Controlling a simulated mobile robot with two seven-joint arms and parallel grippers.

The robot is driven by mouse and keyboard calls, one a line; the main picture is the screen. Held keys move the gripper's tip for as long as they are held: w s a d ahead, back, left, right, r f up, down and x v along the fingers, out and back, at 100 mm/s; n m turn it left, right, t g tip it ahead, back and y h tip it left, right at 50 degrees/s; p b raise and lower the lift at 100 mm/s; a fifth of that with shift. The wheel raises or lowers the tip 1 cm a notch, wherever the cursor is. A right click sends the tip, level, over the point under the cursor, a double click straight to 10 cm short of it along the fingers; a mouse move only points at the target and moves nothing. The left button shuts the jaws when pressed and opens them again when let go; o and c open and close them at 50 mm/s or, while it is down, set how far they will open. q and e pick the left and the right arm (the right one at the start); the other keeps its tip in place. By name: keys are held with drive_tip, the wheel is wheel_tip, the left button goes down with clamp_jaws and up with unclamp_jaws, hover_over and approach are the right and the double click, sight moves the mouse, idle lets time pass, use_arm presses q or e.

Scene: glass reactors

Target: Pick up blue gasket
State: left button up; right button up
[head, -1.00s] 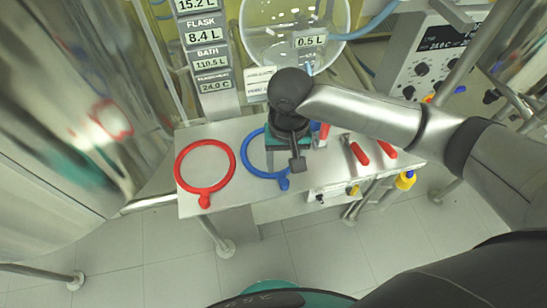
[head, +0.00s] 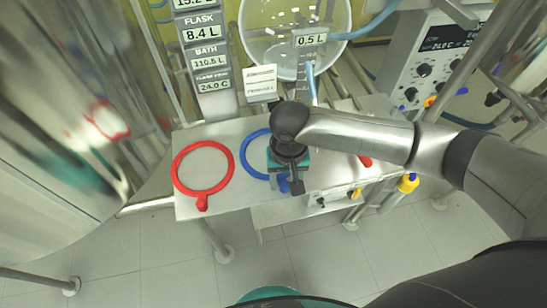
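The blue gasket (head: 242,152) lies flat on the metal bench (head: 232,207). It is a ring with a small tab. The left part of the ring shows; its right side is hidden under my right gripper (head: 286,182), and part of the tab shows beside the gripper. My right gripper points down over the gasket's right side, near the tab. Its fingertips are mostly hidden by its own body, so I cannot tell whether it is open, shut or touching the gasket. My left gripper is out of view.
A red gasket (head: 202,202) lies on the bench left of the blue one. A red-handled tool (head: 365,160) lies to the right, partly behind my arm. A glass vessel (head: 293,65) and a display column (head: 211,84) stand behind. A control box (head: 430,70) is at back right.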

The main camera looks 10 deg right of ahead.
clamp_jaws()
idle(0.4)
